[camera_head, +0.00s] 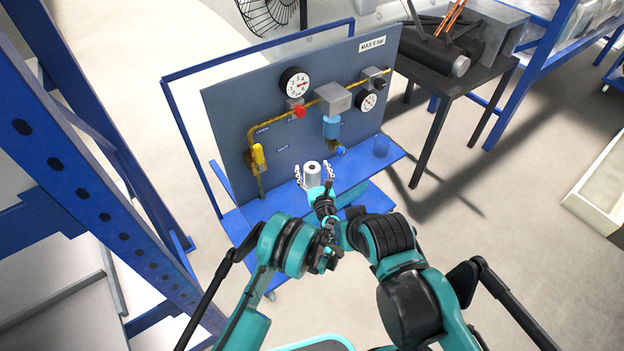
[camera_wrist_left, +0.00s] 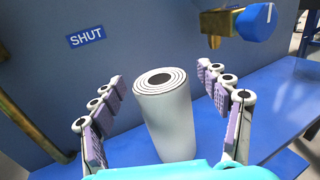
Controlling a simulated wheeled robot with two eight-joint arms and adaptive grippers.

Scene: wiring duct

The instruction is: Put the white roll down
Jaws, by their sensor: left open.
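The white roll (camera_head: 312,176) stands upright at the blue shelf of the panel stand, below the gauges. In the left wrist view the roll (camera_wrist_left: 166,114) shows its ringed top and dark core hole. My left gripper (camera_head: 314,172) is open around it, one set of white fingers on each side. In the wrist view the fingers of this gripper (camera_wrist_left: 163,95) show clear gaps to the roll on both sides. The roll's foot is hidden behind the teal palm, so its contact with the shelf does not show. My right gripper cannot be made out among the arm links.
The grey panel (camera_head: 228,119) behind carries gauges, a yellow-handled valve (camera_head: 258,154) and a blue filter (camera_head: 332,127). The blue shelf (camera_wrist_left: 275,95) is bare right of the roll. A dark table (camera_head: 440,85) stands behind right.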

